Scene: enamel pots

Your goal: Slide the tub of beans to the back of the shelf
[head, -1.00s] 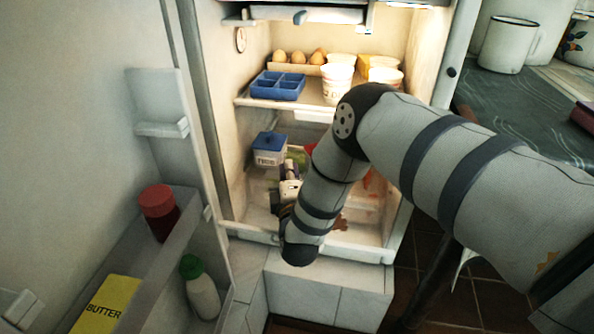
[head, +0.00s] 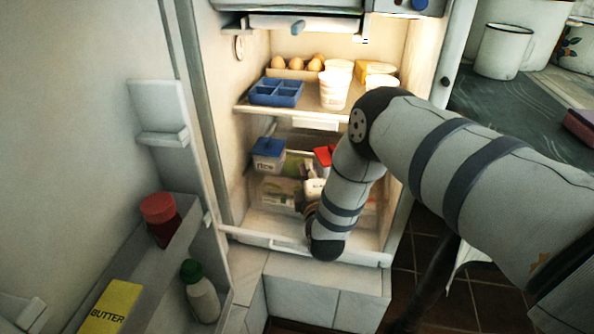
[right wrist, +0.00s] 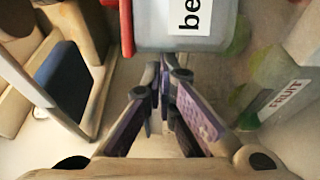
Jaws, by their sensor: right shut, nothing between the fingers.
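The tub of beans has a red lid and shows in the head view (head: 322,154), partly hidden behind my right gripper and arm, on the lower shelf. In the right wrist view the tub (right wrist: 160,28) is pale, with a white label reading "be", and its red lid edge is at the left. My right gripper (head: 308,171) is inside the fridge, just in front of the tub. In the right wrist view its purple-padded fingers (right wrist: 164,72) are shut and empty, with the tips close to the tub's wall. I cannot tell whether they touch. My left gripper is out of view.
A rice tub with a blue lid (head: 268,155) stands left of the beans. A fruit tub (right wrist: 280,88) stands close on the right in the wrist view. The upper shelf (head: 310,112) holds eggs, a blue tray and white cups. The door is open at left.

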